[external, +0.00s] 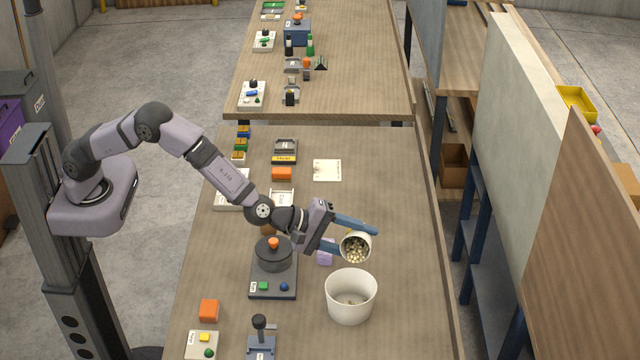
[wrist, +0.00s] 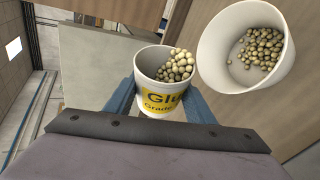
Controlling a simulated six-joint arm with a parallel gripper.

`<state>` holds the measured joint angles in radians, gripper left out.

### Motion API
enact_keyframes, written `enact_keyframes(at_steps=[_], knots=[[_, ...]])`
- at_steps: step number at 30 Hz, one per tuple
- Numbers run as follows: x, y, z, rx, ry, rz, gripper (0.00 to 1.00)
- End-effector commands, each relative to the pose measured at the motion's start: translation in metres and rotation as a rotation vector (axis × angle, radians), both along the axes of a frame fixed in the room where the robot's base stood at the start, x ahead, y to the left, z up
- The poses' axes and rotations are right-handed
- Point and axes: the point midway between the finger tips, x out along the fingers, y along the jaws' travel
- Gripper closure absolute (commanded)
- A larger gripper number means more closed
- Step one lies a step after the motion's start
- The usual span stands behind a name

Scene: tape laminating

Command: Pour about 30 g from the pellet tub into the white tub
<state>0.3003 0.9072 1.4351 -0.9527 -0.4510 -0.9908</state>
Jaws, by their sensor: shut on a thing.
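The pellet tub (external: 356,247) is a small white tub with pale beige pellets inside. It is held above the table and tilted, its mouth facing the white tub. In the wrist view the pellet tub (wrist: 162,101) shows a yellow label, and pellets lie heaped towards its right rim. My gripper (external: 352,238) is shut on the pellet tub, with its blue fingers on either side. The white tub (external: 350,304) is larger and stands on the table just below. Some pellets lie on its floor, which also shows in the wrist view (wrist: 222,70).
A dark round device with an orange knob (external: 273,262) stands left of the white tub. A purple block (external: 325,254) lies behind the white tub, near my gripper. A lever device (external: 261,342) is at the front. The table right of the white tub is clear.

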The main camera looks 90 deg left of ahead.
Motion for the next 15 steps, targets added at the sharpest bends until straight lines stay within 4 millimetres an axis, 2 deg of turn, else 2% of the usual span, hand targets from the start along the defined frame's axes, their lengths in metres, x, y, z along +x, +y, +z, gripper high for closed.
enact_keyframes(at_steps=[12, 15], knots=[[0.002, 0.008, -0.014, -0.165, 0.030, 0.001, 0.75], [0.002, 0.009, -0.012, -0.225, 0.038, 0.002, 0.75]])
